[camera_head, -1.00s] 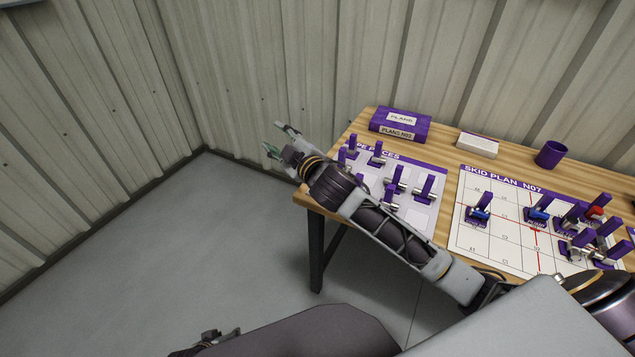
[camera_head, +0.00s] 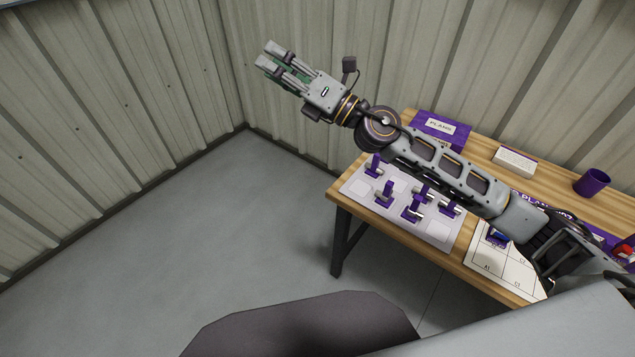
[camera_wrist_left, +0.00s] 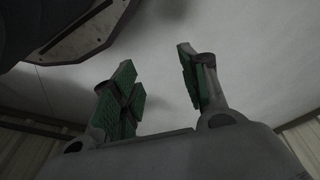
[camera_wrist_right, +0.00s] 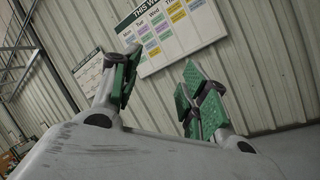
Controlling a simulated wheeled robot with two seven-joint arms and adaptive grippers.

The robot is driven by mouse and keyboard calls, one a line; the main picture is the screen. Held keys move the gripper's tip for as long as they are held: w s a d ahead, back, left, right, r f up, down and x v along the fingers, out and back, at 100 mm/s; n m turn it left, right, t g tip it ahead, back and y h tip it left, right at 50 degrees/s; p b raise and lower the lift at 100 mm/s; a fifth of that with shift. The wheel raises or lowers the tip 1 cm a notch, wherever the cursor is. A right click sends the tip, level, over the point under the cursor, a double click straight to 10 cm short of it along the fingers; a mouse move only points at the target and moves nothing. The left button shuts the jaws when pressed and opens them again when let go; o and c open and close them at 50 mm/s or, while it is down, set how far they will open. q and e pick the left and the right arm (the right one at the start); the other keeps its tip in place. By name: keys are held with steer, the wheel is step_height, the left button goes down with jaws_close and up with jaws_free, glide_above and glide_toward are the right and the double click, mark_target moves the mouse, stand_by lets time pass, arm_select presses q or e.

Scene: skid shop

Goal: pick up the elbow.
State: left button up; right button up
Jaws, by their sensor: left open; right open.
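Several small metal pipe pieces stand in purple holders on the white pieces sheet (camera_head: 434,231) at the table's left end. I cannot tell which of them is the elbow. My right gripper (camera_head: 270,57) is open and empty, raised in front of the wall, up and left of the table. Its green-padded fingers show apart in the right wrist view (camera_wrist_right: 160,92). My right arm crosses over the table and hides part of it. My left gripper is outside the head view; in the left wrist view (camera_wrist_left: 160,85) it is open and empty.
The wooden table (camera_head: 338,189) also bears a white skid plan sheet (camera_head: 487,262), partly hidden by my arm. At its back stand a purple plans box (camera_head: 440,129), a white box (camera_head: 514,160) and a purple cup (camera_head: 592,182). Corrugated walls enclose the corner. The floor left of the table is clear.

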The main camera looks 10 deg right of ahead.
steer(key=s+d+f+n+g+h+p, duration=0.1)
steer(key=s+f+n+g+h+p, duration=0.25)
steer(key=f+n+g+h, duration=0.9)
arm_select(q)
steer(key=s+a+f, duration=0.2)
steer(key=s+f, duration=0.1)
steer(key=s, duration=0.4)
steer(key=s+a+f, duration=0.2)
steer(key=s+f, duration=0.1)
steer(key=s, duration=0.4)
steer(key=s+a+f+g+y, duration=0.1)
steer(key=s+a+f, duration=0.1)
steer(key=s, duration=0.5)
steer(key=shift+s+a+f+m, duration=0.3)
steer(key=shift+a+f, duration=0.1)
steer(key=shift+f, duration=0.4)
arm_select(e)
steer(key=s+d+f+n+t+h, duration=0.1)
steer(key=d+f+n+h, duration=0.3)
steer(key=d, duration=0.8)
steer(key=d+f+n+h, duration=0.4)
steer(key=d+f+n, duration=0.4)
steer(key=d, duration=0.5)
steer(key=shift+s+f+t+h, duration=0.35)
steer(key=shift+f, duration=0.6)
steer(key=shift+f+n, duration=0.1)
steer(key=shift+n, duration=0.15)
